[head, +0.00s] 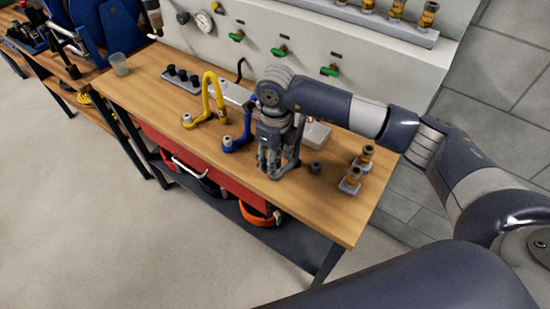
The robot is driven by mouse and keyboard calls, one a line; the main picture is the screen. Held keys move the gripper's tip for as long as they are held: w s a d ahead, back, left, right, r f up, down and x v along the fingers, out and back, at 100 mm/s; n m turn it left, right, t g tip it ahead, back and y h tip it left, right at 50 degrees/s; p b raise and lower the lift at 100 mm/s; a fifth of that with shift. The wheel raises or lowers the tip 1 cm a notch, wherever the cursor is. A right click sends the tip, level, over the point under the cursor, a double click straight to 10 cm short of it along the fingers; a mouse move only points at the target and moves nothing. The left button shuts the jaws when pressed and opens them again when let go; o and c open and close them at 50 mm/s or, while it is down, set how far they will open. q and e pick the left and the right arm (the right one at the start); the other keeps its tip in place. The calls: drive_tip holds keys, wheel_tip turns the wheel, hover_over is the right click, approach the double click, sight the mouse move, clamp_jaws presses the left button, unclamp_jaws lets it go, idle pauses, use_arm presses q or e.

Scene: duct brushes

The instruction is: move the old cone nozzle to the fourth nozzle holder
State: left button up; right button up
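My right gripper (273,172) comes in from the right and points down close above the front part of the wooden bench. The picture is too small to show whether its fingers are open or shut, or whether anything is between them. My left gripper is not in view. A small dark piece (315,168) stands alone right of my gripper. I cannot tell which piece is the old cone nozzle or which place is the fourth holder.
A yellow bent tube stand (209,92) and a blue one (240,137) stand left of my gripper. A pale box (317,135) is behind it. Two brass fittings on grey blocks (349,187) stand at right. The bench's (150,92) front left is clear.

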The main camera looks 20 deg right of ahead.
clamp_jaws()
drive_tip(key=shift+r, duration=0.1)
drive_tip(key=shift+w+r, duration=0.1)
drive_tip(key=shift+r, duration=0.25)
drive_tip(key=shift+r+p, duration=0.6)
drive_tip(key=shift+r, duration=0.15)
drive_tip(key=shift+r+p, duration=0.85)
drive_tip(key=shift+r, duration=1)
